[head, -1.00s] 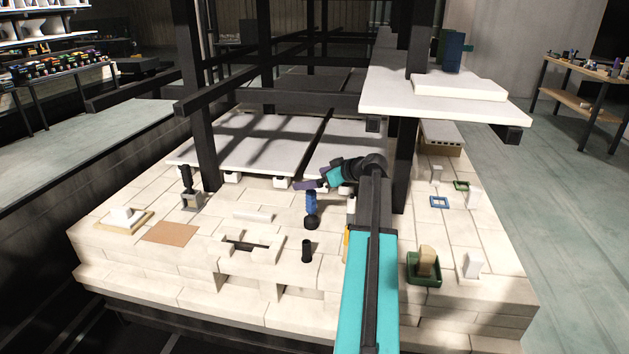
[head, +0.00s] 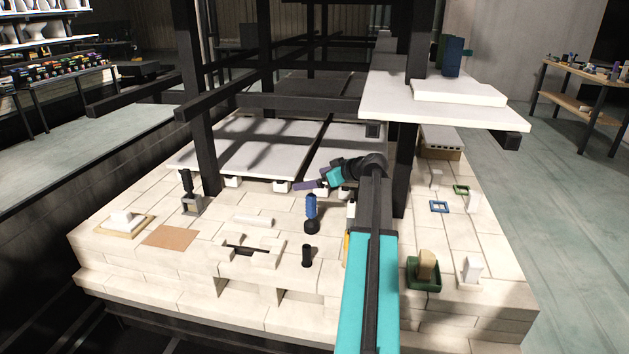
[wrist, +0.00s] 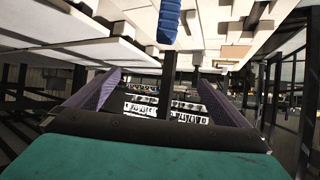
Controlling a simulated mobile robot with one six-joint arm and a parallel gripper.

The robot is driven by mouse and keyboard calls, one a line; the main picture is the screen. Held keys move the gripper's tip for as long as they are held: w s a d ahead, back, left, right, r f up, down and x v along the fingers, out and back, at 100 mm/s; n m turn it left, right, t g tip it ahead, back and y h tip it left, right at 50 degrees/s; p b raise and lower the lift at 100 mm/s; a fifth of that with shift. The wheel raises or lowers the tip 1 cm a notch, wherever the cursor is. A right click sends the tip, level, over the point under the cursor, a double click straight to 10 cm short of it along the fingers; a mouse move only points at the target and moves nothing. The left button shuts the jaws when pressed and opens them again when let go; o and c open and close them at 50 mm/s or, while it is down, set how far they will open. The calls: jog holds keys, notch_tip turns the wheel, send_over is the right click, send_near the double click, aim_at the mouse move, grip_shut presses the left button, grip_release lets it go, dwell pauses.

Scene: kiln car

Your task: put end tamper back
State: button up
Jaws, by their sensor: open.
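A tool with a blue grip and a round black foot, which looks like the end tamper (head: 311,208), stands upright on the pale brick deck near the middle. Its blue grip also shows at the top of the wrist view (wrist: 168,22), beyond the fingertips and not between them. My gripper (head: 308,185), with purple fingers, is just above and behind the grip in the head view, apart from it. In the wrist view my gripper (wrist: 158,80) has its fingers wide apart with nothing between them.
A short black cylinder (head: 307,256) and a pale slotted block (head: 247,252) stand in front. A black-handled tool in a holder (head: 190,195) is at left. Dark kiln posts (head: 200,120) and a white raised shelf (head: 400,106) stand close to my arm.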

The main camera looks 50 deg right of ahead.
jog(key=shift+r+p, duration=0.65)
jog(key=shift+r, duration=1.25)
jog(key=shift+r, duration=0.1)
jog(key=v, duration=0.7)
jog(key=shift+s, duration=0.2)
jog(key=shift+s, duration=0.1)
dwell(0.4)
